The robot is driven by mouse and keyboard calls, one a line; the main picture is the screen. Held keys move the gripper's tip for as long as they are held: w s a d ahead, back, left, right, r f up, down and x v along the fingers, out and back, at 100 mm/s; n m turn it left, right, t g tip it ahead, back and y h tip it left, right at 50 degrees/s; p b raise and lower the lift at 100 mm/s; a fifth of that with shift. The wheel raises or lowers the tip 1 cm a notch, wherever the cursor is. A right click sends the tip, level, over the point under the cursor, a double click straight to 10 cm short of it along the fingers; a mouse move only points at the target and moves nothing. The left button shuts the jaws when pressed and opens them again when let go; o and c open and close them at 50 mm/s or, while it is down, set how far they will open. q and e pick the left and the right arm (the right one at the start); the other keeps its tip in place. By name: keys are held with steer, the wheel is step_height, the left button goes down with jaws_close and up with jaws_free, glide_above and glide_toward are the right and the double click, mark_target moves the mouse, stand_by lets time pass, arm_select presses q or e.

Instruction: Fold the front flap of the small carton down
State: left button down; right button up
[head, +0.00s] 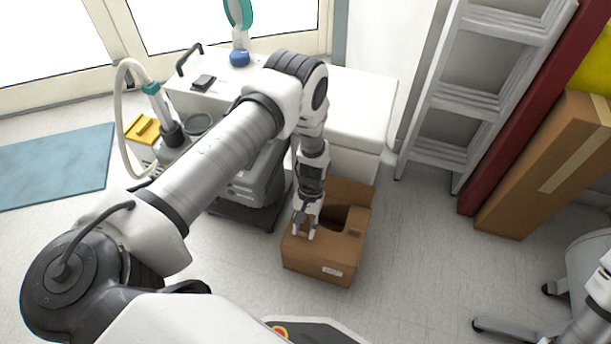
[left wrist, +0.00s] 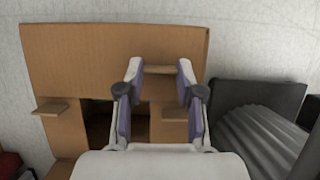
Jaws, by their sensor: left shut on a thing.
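The small carton (head: 330,262) is a brown box with a white label on its near face, standing on the floor. Its top is partly open, with a dark gap toward the inside. My left gripper (head: 304,233) is over the carton's near left top, pointing down. In the left wrist view the front flap (left wrist: 110,55) is a broad brown panel. The left gripper (left wrist: 158,75) has its fingers on either side of a tan strip at that panel and is shut on it. The fingers partly hide the carton's opening. My right gripper is not seen.
A grey dental compressor (head: 255,185) stands left of the carton, close to my arm. A white cabinet (head: 350,115) is behind. A ladder (head: 455,115) and a tall brown box (head: 530,175) lean at the right. Floor right of the carton is free.

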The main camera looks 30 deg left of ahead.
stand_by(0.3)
arm_select(q)
steer(key=c, duration=0.7)
jaws_free()
steer(key=v, duration=1.2)
steer(key=shift+a, duration=0.15)
